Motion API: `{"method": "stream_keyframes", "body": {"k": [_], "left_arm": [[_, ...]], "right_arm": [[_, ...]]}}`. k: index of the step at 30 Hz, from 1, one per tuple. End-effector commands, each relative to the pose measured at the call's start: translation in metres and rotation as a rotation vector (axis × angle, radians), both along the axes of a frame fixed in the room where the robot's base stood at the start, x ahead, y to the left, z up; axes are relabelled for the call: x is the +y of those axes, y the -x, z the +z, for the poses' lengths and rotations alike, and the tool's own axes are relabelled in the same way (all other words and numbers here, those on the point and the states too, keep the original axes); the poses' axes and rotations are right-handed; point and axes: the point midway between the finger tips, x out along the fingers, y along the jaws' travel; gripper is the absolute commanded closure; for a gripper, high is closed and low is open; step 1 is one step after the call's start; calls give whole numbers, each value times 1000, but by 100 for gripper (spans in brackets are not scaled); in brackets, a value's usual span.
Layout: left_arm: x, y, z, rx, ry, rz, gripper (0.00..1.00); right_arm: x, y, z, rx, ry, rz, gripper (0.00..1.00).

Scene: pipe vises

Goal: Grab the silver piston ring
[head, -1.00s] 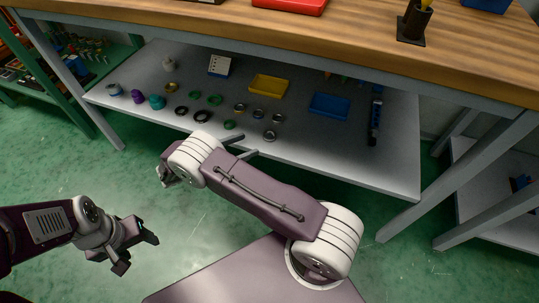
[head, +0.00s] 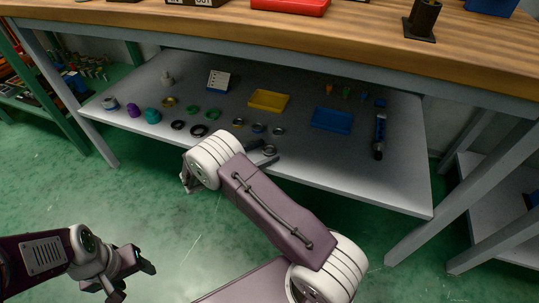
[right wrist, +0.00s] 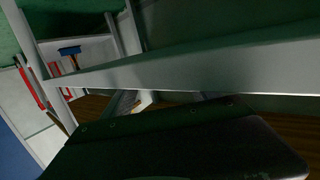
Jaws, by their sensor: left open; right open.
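Several small rings lie on the grey lower shelf (head: 340,178). A silver ring (head: 269,151) lies near the shelf's front edge, and another silver-grey ring (head: 278,131) lies just behind it. I cannot tell which is the piston ring. My right gripper (head: 262,152) is open, mostly hidden behind its own white wrist; its fingertips show right by the front silver ring. I cannot tell whether they touch it. The right wrist view shows no ring. My left gripper (head: 133,281) is open and empty over the green floor, far from the shelf.
The wooden tabletop (head: 330,45) overhangs the shelf. A yellow tray (head: 269,101), a blue tray (head: 331,119) and a dark blue tool (head: 379,137) lie on the shelf. A table leg (head: 465,187) stands at right.

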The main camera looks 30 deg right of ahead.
Motion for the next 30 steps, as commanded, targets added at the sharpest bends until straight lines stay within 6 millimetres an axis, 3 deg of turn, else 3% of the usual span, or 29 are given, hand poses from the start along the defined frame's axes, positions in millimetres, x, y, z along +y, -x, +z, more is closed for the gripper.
{"method": "stream_keyframes", "body": {"k": [5,12,23,30], "left_arm": [[0,0,1,-1,0,0,41],[0,0,1,-1,0,0,41],[0,0,4,0,0,0,41],[0,0,35,-1,0,0,41]], "right_arm": [[0,0,1,0,0,0,31],[0,0,1,0,-1,0,97],[0,0,5,0,-1,0,97],[0,0,44,-3,-1,0,97]]}}
